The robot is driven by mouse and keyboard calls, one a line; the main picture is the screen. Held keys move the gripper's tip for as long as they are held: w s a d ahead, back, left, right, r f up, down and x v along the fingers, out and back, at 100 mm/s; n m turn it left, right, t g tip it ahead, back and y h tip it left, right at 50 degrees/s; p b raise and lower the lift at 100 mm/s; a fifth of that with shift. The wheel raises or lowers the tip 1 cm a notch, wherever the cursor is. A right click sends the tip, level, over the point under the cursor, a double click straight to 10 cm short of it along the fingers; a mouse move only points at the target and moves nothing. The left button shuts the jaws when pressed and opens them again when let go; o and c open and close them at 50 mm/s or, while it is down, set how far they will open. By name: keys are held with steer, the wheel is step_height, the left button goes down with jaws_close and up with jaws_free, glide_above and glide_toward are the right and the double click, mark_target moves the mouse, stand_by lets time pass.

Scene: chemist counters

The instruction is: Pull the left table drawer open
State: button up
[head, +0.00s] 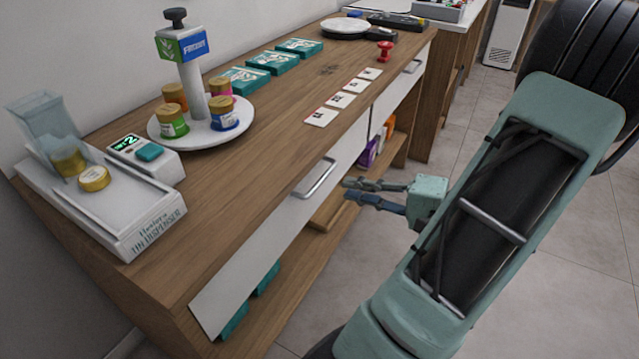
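The left table drawer (262,248) has a white front below the wooden counter top, and it looks closed. Its silver bar handle (317,180) is near the right part of that front. My gripper (348,188) is in front of the drawer, just right of the handle. Its two fingers point left toward the handle, with a narrow gap between them. It looks open and empty. The fingertips look apart from the handle, though the exact distance is hard to tell.
The right drawer (392,100) looks closed. A tin dispenser (128,240), a round stand (212,138) with tins, cards (341,100) and teal boxes (272,63) are on the counter top (262,165). A lower shelf (290,292) holds boxes. The tiled floor (310,265) in front is clear.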

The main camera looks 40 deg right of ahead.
mark_target(321, 183)
steer(key=b+x, duration=0.1)
steer(key=x, duration=0.8)
steer(key=shift+w+a, duration=0.1)
steer(key=shift+c, duration=0.3)
jaws_close()
